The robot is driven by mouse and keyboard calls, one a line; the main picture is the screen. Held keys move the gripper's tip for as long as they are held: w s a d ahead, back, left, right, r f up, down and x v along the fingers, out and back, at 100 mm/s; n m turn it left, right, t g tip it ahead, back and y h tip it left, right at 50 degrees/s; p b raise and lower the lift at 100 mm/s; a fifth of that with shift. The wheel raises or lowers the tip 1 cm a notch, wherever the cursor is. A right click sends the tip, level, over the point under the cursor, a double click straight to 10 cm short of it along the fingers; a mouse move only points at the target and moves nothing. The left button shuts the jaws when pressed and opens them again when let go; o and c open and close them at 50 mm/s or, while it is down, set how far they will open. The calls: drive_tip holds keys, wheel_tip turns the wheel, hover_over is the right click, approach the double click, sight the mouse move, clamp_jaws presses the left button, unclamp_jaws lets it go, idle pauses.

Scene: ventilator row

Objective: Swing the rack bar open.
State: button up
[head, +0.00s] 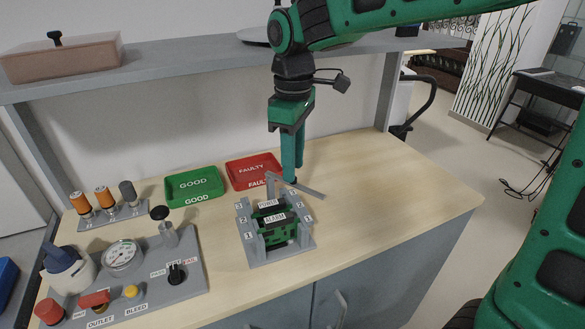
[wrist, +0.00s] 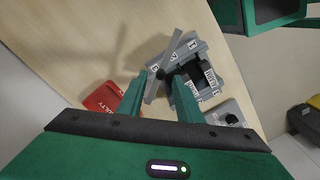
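The grey rack (head: 277,250) stands on the bench and holds dark modules labelled POWER and ALARM. Its flat grey bar (head: 310,190) lies across the rack's back right corner, and one end sticks out past the rack's right side. The bar (wrist: 175,57) also shows slanted in the wrist view, with a black knob (wrist: 159,73) on it. My gripper (head: 290,180) points down at the bar behind the rack. In the wrist view my gripper (wrist: 157,85) has its fingers apart, with the knob and part of the bar between them. Contact cannot be told.
A green GOOD tray (head: 194,199) and a red FAULTY tray (head: 254,187) lie behind the rack. A grey test panel (head: 190,268) with gauge and knobs stands to the left. A shelf (head: 180,63) runs above. The bench right of the rack is clear.

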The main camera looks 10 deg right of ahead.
wheel_tip(320, 180, up, 2)
drive_tip(key=shift+w+r, duration=0.1)
drive_tip(key=s+a+r, duration=0.6)
drive_tip(key=s+a, duration=0.2)
drive_tip(key=shift+a+r, duration=0.25)
drive_tip(key=shift+a, duration=0.05)
